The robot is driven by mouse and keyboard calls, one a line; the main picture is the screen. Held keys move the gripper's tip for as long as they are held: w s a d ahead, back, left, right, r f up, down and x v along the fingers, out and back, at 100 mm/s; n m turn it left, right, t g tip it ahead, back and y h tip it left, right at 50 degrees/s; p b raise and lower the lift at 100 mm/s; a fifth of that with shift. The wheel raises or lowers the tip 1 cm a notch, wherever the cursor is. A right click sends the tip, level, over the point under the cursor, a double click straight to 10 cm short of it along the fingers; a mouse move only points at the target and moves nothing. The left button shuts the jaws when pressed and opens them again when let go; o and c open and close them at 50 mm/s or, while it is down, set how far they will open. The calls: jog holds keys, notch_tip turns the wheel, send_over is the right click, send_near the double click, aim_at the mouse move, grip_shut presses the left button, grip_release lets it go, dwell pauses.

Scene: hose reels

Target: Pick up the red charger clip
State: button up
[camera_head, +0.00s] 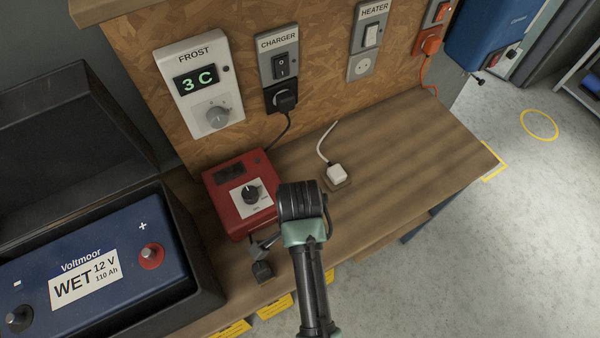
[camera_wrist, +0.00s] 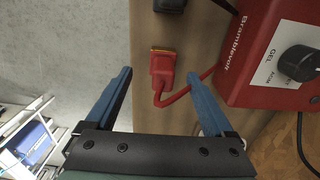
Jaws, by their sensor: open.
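The red charger clip (camera_wrist: 162,72) lies on the wooden bench in the wrist view, its brass-coloured end toward the top and its red cable curving right to the red charger (camera_wrist: 265,60). My gripper (camera_wrist: 160,76) is open, with one blue finger on each side of the clip and a gap on both sides. In the head view my arm's end hangs over the bench by the charger (camera_head: 238,192), and the red clip is hidden there. A black clip (camera_head: 262,271) lies at the bench's front edge, in front of the charger.
A blue Voltmoor battery (camera_head: 100,270) with a red plus post (camera_head: 151,256) sits in a black open box at left. Switches line the back board. The right part of the bench is clear.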

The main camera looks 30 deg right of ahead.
jog(key=shift+w+d+f+p, duration=0.1)
jog(key=shift+f+p, duration=0.1)
jog(key=shift+f, duration=1.45)
jog(key=shift+w+d+f+p, duration=0.1)
jog(key=shift+f+p, duration=0.1)
jog(key=shift+f, duration=1.45)
grip_shut()
